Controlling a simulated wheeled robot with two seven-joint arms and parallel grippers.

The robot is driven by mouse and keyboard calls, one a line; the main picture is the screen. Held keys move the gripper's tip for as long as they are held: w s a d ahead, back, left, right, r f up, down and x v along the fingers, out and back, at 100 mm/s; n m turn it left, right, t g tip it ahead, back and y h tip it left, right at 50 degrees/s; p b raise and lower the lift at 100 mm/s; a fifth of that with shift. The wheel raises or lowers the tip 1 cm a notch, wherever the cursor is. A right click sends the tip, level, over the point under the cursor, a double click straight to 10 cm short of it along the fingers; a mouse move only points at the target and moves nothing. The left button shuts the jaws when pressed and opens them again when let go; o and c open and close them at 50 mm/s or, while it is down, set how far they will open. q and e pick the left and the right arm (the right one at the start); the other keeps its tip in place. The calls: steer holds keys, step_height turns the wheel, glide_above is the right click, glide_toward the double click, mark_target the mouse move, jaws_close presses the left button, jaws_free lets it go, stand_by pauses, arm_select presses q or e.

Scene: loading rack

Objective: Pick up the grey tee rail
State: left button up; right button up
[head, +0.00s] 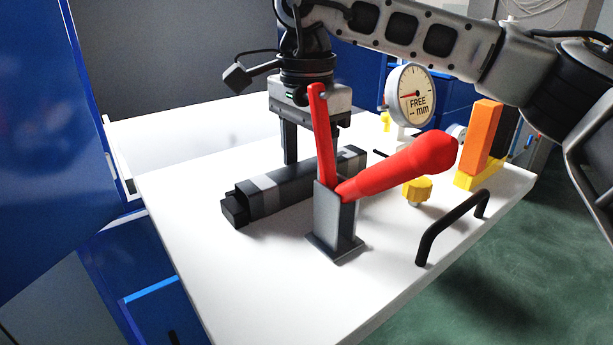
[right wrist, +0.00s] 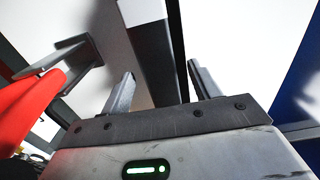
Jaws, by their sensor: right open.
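The grey tee rail (head: 262,197) lies on the white table top (head: 215,270), a long dark bar with lighter grey bands. Its near end points to the lower left; its middle is partly hidden behind the red-handled clamp. My right gripper (head: 308,158) is open and points down over the rail's middle. One finger shows; the other is mostly hidden behind the red lever. In the right wrist view the rail (right wrist: 150,45) runs between the two spread fingers of the gripper (right wrist: 160,78), with gaps at the sides. My left gripper is not in view.
The clamp (head: 334,225) with its red handle (head: 405,165) stands close in front of the rail. A round dial gauge (head: 411,95), an orange block (head: 482,135) on a yellow base, and a black bar handle (head: 445,228) are to the right. The front left of the table is clear.

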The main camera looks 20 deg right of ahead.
steer(key=c, duration=1.2)
steer(key=shift+r, duration=0.1)
jaws_close()
